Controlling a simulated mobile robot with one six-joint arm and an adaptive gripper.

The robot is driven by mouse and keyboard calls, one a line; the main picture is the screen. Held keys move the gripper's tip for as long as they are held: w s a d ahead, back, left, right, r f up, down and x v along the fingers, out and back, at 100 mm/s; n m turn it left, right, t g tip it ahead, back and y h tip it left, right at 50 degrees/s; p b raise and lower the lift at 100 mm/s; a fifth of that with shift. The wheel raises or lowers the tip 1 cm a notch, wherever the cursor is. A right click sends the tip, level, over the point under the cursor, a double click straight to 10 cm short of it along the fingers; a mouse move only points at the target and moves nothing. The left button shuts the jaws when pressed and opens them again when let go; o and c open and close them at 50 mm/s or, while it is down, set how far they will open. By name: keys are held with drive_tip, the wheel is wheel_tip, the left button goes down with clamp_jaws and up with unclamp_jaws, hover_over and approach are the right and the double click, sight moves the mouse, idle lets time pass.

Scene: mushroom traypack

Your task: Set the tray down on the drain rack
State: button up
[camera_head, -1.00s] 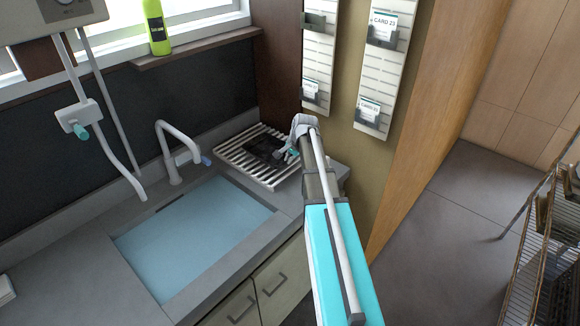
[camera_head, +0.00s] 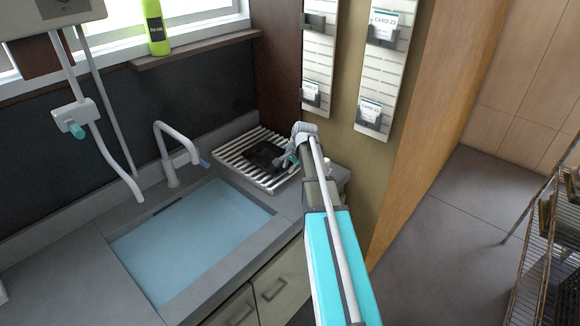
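The drain rack (camera_head: 238,163) is a pale slatted rack on the counter to the right of the sink. A small black tray (camera_head: 263,156) lies flat over the slats, near the rack's middle. My gripper (camera_head: 284,161) is at the tray's right side, low over the rack, with my arm reaching in from the lower right. The fingers are small and partly hidden by the wrist. I cannot tell whether they grip the tray's edge or are apart from it.
The sink (camera_head: 195,240) full of water lies left of the rack, with a white faucet (camera_head: 168,160) behind it. Card holders (camera_head: 381,70) hang on the wall panel behind my arm. A green bottle (camera_head: 155,27) stands on the ledge. A wire shelf (camera_head: 540,240) stands at right.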

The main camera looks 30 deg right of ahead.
drive_tip(key=shift+o, duration=0.6)
drive_tip(key=shift+r, duration=0.2)
drive_tip(key=p+v, duration=1.1)
drive_tip(key=v, duration=0.1)
idle(0.8)
drive_tip(key=s+a+n+g, duration=0.1)
drive_tip(key=s+a+n, duration=0.3)
drive_tip(key=a, duration=0.5)
drive_tip(key=s+a+f+n+g+h, duration=0.1)
drive_tip(key=s+a+n, duration=0.4)
drive_tip(key=s+a, duration=0.2)
drive_tip(key=s+a+n+g, duration=0.2)
drive_tip(key=s+a+n, duration=0.3)
drive_tip(key=a, duration=0.7)
drive_tip(key=shift+s+f+h, duration=0.2)
drive_tip(key=shift+s+h, duration=0.1)
drive_tip(key=shift+s, duration=0.55)
